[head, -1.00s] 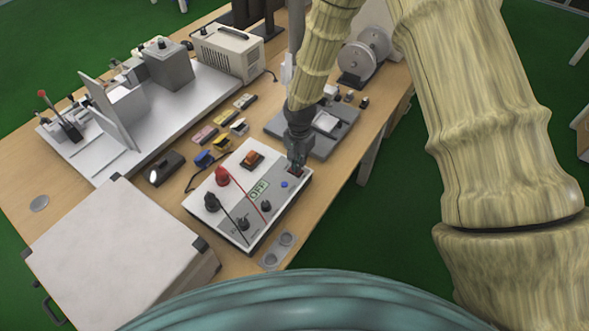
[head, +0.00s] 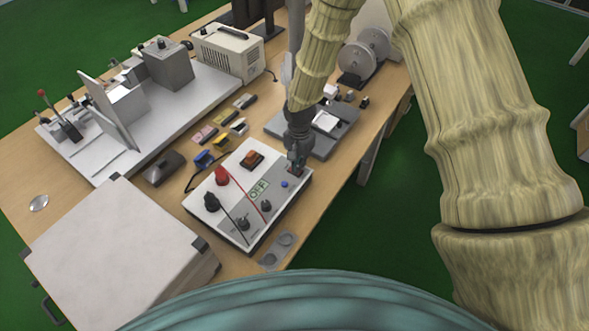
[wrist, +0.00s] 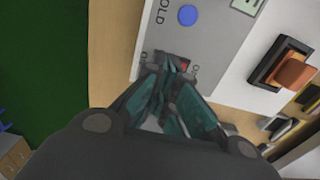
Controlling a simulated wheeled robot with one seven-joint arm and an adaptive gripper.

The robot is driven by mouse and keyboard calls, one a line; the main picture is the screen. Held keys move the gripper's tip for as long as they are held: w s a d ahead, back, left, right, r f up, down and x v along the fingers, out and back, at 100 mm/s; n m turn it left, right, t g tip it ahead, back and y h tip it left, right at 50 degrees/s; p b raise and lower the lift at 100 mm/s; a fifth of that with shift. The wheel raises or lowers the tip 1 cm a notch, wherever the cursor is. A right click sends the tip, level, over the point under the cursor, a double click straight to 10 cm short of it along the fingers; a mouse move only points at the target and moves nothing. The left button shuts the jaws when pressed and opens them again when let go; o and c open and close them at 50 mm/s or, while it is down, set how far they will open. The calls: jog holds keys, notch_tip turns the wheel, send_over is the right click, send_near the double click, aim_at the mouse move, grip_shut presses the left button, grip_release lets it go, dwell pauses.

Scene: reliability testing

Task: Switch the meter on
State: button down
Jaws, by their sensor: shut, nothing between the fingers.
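The meter (head: 229,188) is a white-topped box near the table's front right. Its display reads OFF (head: 258,189). It carries a red knob (head: 222,176), a black knob (head: 211,202), a blue button (head: 284,184) and an orange rocker (head: 252,159). My gripper (head: 297,168) is shut and empty, pointing down at the meter's far right corner. The fingers hide much of this switch. I cannot tell whether they touch it.
A white case (head: 115,250) stands front left. A grey plate with fixtures (head: 165,110) lies at the back left, and a beige instrument (head: 228,52) stands behind. Several small coloured blocks lie beyond the meter. A grey stand (head: 325,135) is close behind my gripper.

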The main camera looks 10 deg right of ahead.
jog(key=shift+f+b, duration=0.55)
jog(key=shift+f, duration=0.4)
dwell(0.8)
jog(key=shift+r+p, duration=2.1)
jog(key=shift+r, duration=1.4)
jog(key=s+d+f+n+y, duration=0.1)
jog(key=s+d+f+n, duration=0.1)
jog(key=s+f, duration=0.55)
jog(key=s+d+f+n, duration=0.15)
jog(key=s+f, duration=0.35)
jog(key=s, duration=0.5)
jog(key=s+d+f+n, duration=0.1)
jog(key=s+d+n, duration=0.15)
jog(key=s, duration=0.65)
jog(key=s+d+f+n, duration=0.2)
jog(key=s+d, duration=0.1)
jog(key=s, duration=0.7)
notch_tip(320, 180, down, 8)
jog(key=h+b, duration=0.1)
jog(key=b, duration=0.8)
jog(key=shift+s+f+n, duration=0.15)
jog(key=shift+s+n, duration=0.05)
jog(key=shift+n, duration=0.1)
